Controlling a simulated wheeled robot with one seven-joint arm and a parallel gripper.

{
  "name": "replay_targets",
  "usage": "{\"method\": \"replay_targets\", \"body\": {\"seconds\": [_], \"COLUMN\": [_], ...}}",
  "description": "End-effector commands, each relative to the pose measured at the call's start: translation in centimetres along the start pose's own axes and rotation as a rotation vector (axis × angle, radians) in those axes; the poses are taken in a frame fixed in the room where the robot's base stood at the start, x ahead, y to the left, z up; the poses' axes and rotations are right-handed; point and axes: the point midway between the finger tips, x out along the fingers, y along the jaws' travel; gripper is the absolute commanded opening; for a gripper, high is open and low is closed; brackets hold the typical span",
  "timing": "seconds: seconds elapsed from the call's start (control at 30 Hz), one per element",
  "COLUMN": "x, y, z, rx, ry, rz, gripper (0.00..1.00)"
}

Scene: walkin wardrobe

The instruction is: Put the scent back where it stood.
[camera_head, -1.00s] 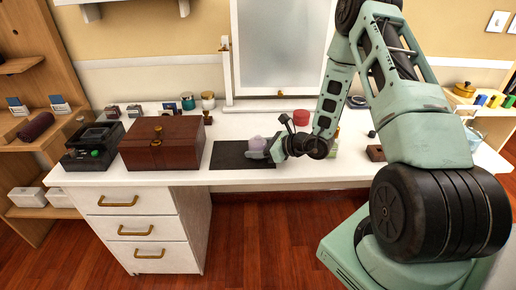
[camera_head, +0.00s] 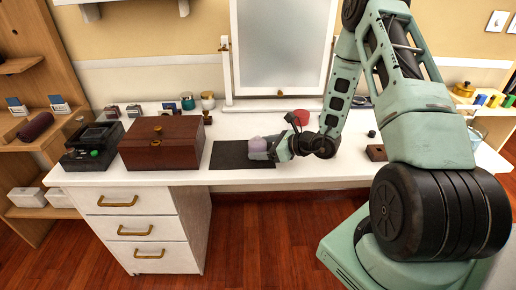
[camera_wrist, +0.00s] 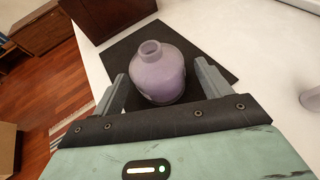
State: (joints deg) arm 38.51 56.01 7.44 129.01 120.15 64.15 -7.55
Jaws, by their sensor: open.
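The scent looks to be the round, purple glass bottle (camera_wrist: 160,75) with a short open neck. It stands upright on a dark mat (camera_wrist: 205,50), which also shows on the white dressing table in the head view (camera_head: 230,154). The bottle (camera_head: 257,144) is partly hidden there by my gripper (camera_head: 264,149). In the wrist view my gripper (camera_wrist: 162,88) is open, with one finger on each side of the bottle's lower body. Whether either finger touches the glass I cannot tell.
A brown wooden box (camera_head: 162,143) stands left of the mat, with a dark case (camera_head: 92,145) beyond it. A mirror (camera_head: 281,45) stands behind. A red round object (camera_head: 301,116) is behind my gripper. A small brown block (camera_head: 376,152) lies to the right.

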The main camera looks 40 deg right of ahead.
Motion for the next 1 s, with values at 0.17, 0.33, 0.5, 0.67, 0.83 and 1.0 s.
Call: {"method": "replay_targets", "body": {"seconds": [0.17,0.33,0.5,0.67,0.83,1.0], "x": [-4.0,-7.3,-9.3,-9.2,-6.6,-8.5], "y": [-0.1,0.0,0.0,1.8,11.8,25.0], "z": [-0.1,-0.1,-0.1,1.3,6.7,9.5], "rx": [0.002,0.002,0.001,-0.048,-0.337,-0.834], "ry": [0.000,0.000,-0.001,-0.003,-0.005,0.009], "rz": [-0.005,-0.003,-0.001,0.071,0.457,0.983], "gripper": [0.77,0.77,0.77,0.77,0.77,0.77]}}
